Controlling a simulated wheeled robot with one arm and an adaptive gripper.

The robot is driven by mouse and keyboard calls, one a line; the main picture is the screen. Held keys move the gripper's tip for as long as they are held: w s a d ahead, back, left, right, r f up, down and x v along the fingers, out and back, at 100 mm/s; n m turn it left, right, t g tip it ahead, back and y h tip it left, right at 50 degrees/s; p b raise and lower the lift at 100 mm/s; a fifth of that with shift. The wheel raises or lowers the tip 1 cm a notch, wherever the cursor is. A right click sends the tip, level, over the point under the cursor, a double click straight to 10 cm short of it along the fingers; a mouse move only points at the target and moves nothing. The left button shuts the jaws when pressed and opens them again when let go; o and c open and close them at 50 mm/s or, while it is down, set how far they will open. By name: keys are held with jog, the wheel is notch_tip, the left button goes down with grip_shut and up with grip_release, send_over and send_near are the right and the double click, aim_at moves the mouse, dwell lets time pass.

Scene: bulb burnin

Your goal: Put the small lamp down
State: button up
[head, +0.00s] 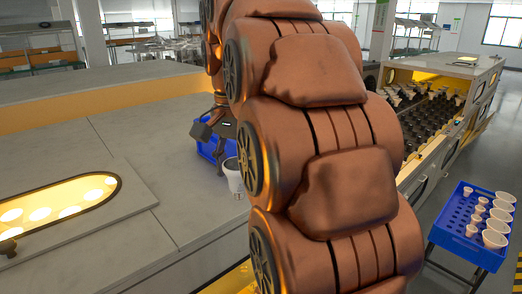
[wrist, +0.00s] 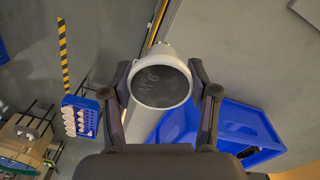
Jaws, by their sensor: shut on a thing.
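The small lamp (wrist: 160,88) is white with a dark round face marked with "9W"-like lettering. In the wrist view my gripper (wrist: 160,74) is shut on it, one finger on each side, with the dark face toward the camera. In the head view the lamp (head: 233,177) shows upright over the grey counter, dark face up, just left of my arm. I cannot tell whether its lower end touches the counter. My arm hides part of the gripper.
A blue bin (head: 206,150) is behind the lamp on the counter. A lit oval window (head: 60,205) is at the left. A rack of dark sockets (head: 430,118) stands beyond my arm. A blue tray (head: 456,234) holds several white lamps at right. The counter left of the lamp is clear.

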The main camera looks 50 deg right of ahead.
jog(key=d+n, duration=0.1)
jog(key=d, duration=0.1)
jog(key=shift+s+d+r+n, duration=0.1)
jog(key=shift+s+d+n, duration=0.3)
jog(key=shift+w+d+f+p, duration=0.25)
jog(key=shift+w+f+p, duration=0.55)
jog(key=shift+w, duration=1.85)
jog(key=shift+w+d+f+p, duration=0.25)
jog(key=shift+w+f+p, duration=0.6)
jog(key=shift+w, duration=1.8)
jog(key=shift+w+d+f+p, duration=0.25)
jog(key=shift+w+f+p, duration=0.55)
jog(key=shift+w, duration=1.85)
jog(key=shift+f, duration=0.15)
jog(key=shift+f+b, duration=0.15)
jog(key=shift+b, duration=0.15)
jog(key=o, duration=1.3)
jog(key=shift+r, duration=0.3)
